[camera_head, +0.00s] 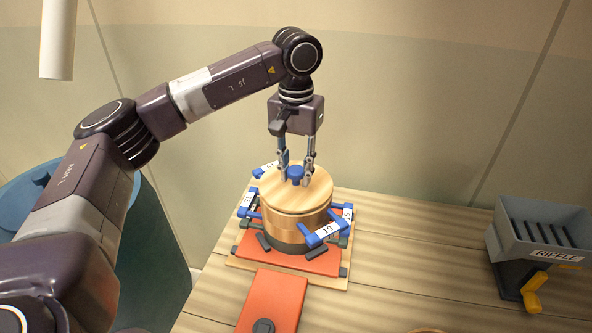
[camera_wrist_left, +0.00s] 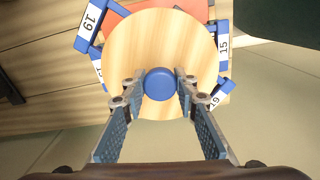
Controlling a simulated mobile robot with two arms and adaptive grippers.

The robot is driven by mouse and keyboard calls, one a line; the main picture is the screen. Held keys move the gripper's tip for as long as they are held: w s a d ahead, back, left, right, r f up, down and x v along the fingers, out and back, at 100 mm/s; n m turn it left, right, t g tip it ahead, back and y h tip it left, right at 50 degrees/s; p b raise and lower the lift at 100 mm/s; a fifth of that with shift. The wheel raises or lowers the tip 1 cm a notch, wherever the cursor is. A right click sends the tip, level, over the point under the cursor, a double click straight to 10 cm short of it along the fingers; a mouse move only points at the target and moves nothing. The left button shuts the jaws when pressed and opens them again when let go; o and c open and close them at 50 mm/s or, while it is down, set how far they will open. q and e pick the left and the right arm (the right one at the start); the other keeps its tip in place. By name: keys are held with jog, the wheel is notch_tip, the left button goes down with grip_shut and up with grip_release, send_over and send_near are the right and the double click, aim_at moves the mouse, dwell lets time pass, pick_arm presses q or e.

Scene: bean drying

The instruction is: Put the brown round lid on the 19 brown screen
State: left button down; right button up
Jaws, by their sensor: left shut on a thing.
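The round lid (camera_head: 270,186) is light brown wood with a blue knob (camera_head: 295,174). It sits level over the stack of round wooden screens (camera_head: 285,232), slightly off to the left, and I cannot tell whether it touches fully. My left gripper (camera_head: 297,178) points down and is shut on the knob. In the left wrist view the lid (camera_wrist_left: 150,45) is seen from above, with the knob (camera_wrist_left: 160,84) between the fingertips (camera_wrist_left: 160,86). A blue tag reading 19 (camera_head: 327,231) shows at the front right of the stack. My right gripper is not in view.
Other blue tags, one reading 15 (camera_wrist_left: 223,43), surround the stack, which stands on an orange-topped base (camera_head: 322,262). An orange panel (camera_head: 275,293) lies in front. A grey riffle box (camera_head: 540,225) stands at the right. The wooden table (camera_head: 410,270) between them is clear.

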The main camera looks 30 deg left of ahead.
aim_at(296, 169)
pick_arm(q)
jog(key=shift+f+b, duration=0.3)
jog(key=shift+f, duration=0.25)
jog(key=c, duration=1.4)
grip_release()
jog(key=shift+c, duration=0.2)
notch_tip(296, 169, up, 12)
